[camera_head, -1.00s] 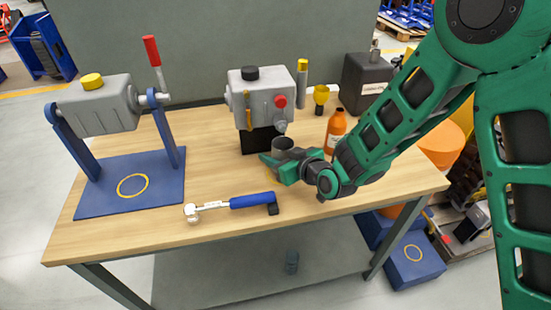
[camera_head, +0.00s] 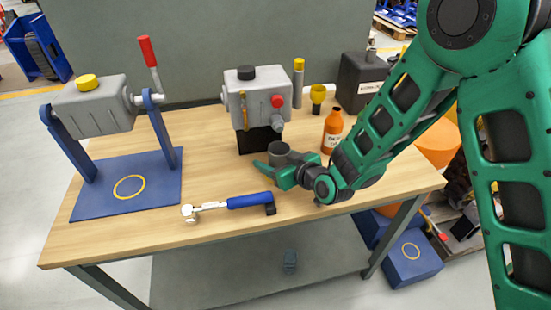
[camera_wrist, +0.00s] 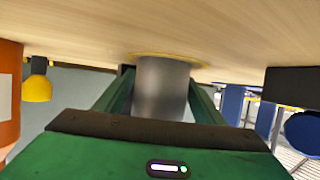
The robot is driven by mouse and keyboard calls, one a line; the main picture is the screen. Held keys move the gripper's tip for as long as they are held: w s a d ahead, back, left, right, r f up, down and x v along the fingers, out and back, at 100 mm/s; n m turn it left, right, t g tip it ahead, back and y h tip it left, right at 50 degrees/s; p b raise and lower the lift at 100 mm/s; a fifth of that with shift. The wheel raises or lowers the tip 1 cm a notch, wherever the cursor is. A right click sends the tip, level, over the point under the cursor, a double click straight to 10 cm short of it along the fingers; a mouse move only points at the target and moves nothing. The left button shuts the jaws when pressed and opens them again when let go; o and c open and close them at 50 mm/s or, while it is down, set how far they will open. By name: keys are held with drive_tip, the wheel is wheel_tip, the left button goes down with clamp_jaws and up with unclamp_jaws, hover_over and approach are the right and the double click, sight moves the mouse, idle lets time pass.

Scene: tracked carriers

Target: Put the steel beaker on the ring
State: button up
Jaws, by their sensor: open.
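The steel beaker (camera_head: 279,149) is a grey open cup, upright on the wooden table in front of the grey machine. In the wrist view the beaker (camera_wrist: 162,88) stands between my fingers, its foot at the table top. A yellow ring (camera_wrist: 195,60) on the table shows around its foot; part of that ring is hidden by the beaker. My gripper (camera_head: 274,166) is open, with one finger on each side of the beaker, low over the table. My gripper also shows in the wrist view (camera_wrist: 160,103). Whether the fingers touch the beaker I cannot tell.
The grey machine (camera_head: 257,95) stands just behind the beaker. A blue-handled tool (camera_head: 249,200) lies in front. A blue plate (camera_head: 90,203) with another yellow ring (camera_head: 129,176) is at left.

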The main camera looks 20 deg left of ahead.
drive_tip(key=v, duration=1.1)
drive_tip(key=shift+s+d, duration=0.15)
drive_tip(key=shift+d, duration=0.15)
